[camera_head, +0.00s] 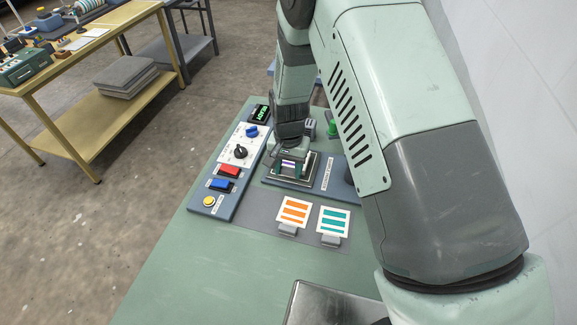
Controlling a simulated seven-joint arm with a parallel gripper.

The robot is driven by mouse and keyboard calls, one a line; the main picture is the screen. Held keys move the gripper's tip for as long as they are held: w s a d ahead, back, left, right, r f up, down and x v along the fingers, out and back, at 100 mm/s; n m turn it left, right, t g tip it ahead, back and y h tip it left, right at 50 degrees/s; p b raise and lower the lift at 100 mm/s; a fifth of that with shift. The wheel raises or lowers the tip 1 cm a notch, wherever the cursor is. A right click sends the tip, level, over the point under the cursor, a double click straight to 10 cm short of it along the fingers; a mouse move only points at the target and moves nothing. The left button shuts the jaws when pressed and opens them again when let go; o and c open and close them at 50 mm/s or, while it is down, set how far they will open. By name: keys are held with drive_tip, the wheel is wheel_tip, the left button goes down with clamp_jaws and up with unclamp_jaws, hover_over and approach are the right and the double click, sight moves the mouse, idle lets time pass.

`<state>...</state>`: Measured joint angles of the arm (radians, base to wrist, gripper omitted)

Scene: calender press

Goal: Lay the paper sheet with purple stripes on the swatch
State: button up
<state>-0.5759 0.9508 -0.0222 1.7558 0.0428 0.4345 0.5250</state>
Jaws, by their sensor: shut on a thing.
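The paper sheet with purple stripes (288,167) shows only as a small white and purple patch between the fingers of my gripper (290,165). My gripper is shut on it, over a square, light-edged plate (291,182) on the blue-grey base. The gripper and arm hide most of the sheet and much of the plate. I cannot tell whether the sheet touches the plate. The swatch is not clearly made out; it may be hidden at this plate.
Sheets with orange stripes (295,211) and teal stripes (333,221) lie in front, each with a grey block at its near edge. A control panel (235,162) with knobs and coloured buttons stands left. A green knob (333,129) is behind. The green table (215,270) is clear at front left.

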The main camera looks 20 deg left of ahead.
drive_tip(key=shift+f, duration=0.65)
idle(0.8)
drive_tip(key=o, duration=1.5)
drive_tip(key=shift+r, duration=3.5)
drive_tip(key=shift+r, duration=0.1)
